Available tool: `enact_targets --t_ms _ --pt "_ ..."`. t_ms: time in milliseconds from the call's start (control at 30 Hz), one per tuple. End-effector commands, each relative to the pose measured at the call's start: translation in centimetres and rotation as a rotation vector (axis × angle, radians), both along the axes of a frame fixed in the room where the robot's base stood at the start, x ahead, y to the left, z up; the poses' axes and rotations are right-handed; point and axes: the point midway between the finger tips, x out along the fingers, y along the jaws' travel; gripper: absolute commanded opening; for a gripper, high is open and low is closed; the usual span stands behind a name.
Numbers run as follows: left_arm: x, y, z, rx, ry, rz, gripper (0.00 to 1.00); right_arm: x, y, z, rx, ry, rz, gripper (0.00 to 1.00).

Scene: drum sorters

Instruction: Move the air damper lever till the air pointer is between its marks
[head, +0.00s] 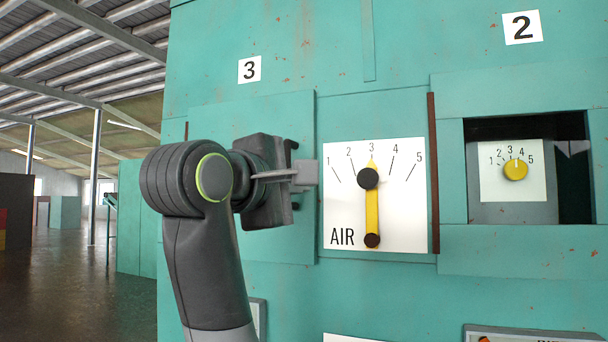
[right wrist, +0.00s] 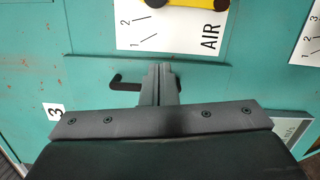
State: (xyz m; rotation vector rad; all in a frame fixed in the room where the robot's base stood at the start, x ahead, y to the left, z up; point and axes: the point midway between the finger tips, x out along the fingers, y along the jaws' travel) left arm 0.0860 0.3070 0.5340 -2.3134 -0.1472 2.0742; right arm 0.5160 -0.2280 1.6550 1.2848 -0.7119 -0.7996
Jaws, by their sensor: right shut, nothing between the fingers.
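The AIR dial plate (head: 405,230) is white, with numbers 1 to 5 and a tick under each. Its yellow lever (head: 372,212) hangs almost straight down from a dark hub (head: 368,178) to a dark knob (head: 372,240). A short yellow pointer tip (head: 372,163) above the hub points up at 3. My right gripper (head: 306,173) is shut and empty, just left of the plate and apart from the lever. In the right wrist view its closed fingers (right wrist: 160,72) sit below the plate (right wrist: 160,35), and part of the yellow lever (right wrist: 180,3) shows at the top edge. My left gripper is out of view.
A black handle (right wrist: 125,82) on the teal panel lies behind my fingers, partly hidden. A brown vertical strip (head: 433,175) stands right of the plate. Farther right, a recess holds a smaller dial with a yellow knob (head: 515,169). Open floor (head: 85,270) lies at the left.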

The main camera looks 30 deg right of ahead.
Motion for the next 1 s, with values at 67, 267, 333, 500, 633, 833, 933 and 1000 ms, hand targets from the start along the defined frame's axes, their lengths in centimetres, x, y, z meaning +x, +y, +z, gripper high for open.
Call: enact_targets --t_ms 67,267,333,500,633,833,933,1000 --pt "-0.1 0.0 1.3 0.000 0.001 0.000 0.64 0.9 -1.6 0.5 0.000 0.002 -0.007 0.00" --pt "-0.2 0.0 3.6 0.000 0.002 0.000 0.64 3.3 -5.3 0.8 -0.002 0.001 -0.008 0.00" --pt "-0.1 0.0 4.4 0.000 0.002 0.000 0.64 4.0 -6.5 0.8 -0.001 0.002 -0.007 0.00" --pt "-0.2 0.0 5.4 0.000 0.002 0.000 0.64 2.7 -8.0 0.9 -0.001 -0.004 -0.002 0.00" --pt "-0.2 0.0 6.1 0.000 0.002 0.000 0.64 1.9 -8.9 1.0 -0.001 -0.003 -0.004 0.00" --pt "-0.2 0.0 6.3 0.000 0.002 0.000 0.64 1.5 -9.3 0.9 -0.001 -0.002 -0.002 0.00" --pt "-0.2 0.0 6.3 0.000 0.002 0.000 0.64 1.4 -9.4 0.8 -0.002 -0.001 -0.002 0.00" --pt "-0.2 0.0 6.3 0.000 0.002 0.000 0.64 1.4 -9.3 0.8 -0.001 -0.001 -0.002 0.00"
